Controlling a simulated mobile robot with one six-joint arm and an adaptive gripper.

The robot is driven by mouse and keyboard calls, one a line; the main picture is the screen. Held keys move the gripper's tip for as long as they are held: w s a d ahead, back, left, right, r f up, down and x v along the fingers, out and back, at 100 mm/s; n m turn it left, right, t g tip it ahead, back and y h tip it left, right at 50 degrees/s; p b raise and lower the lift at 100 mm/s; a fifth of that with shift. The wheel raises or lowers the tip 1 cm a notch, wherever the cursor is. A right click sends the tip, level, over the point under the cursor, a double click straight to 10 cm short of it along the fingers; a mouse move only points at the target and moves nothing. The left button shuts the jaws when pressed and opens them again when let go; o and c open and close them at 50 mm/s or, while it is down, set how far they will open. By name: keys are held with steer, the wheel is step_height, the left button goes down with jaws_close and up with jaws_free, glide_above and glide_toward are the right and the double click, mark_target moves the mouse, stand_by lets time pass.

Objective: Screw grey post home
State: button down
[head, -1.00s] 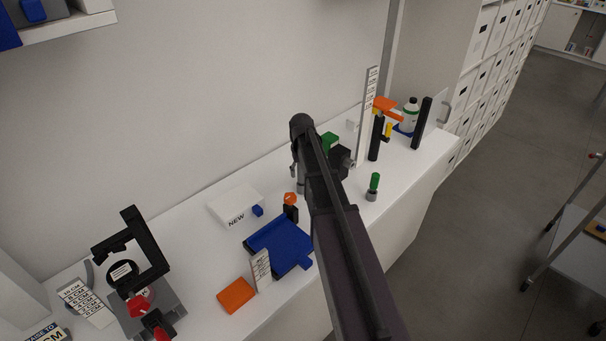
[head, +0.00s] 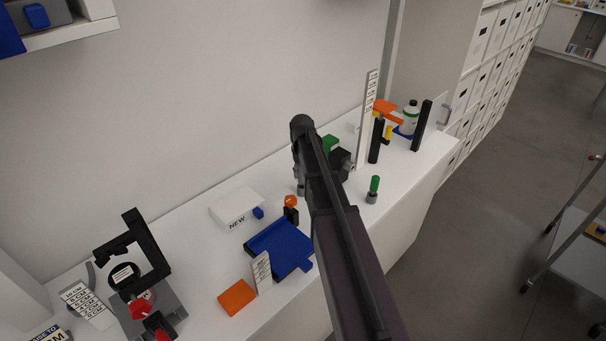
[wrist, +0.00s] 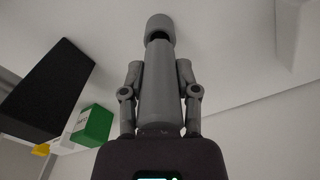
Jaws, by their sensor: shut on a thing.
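In the wrist view the grey post (wrist: 156,100) is a smooth cylinder between the two fingers of my gripper (wrist: 159,76), which is shut on it. Beyond the post's end is a short, wider grey round piece (wrist: 160,24). A narrow dark band shows between them; I cannot tell whether it is thread or a gap. The post looks roughly in line with that piece. In the head view my arm hides most of the gripper, and only a small grey part shows beside the arm, too small to make out.
A black block and a green block (wrist: 92,125) are left of the gripper in the wrist view. On the bench stand a green-topped grey peg (head: 374,188), a blue tray (head: 280,246), a white NEW box (head: 236,207) and a tall scale (head: 367,115). The wall is close behind.

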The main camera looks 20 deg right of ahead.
steer(key=shift+r+p, duration=1.9)
steer(key=shift+r, duration=0.25)
steer(key=shift+f, duration=0.1)
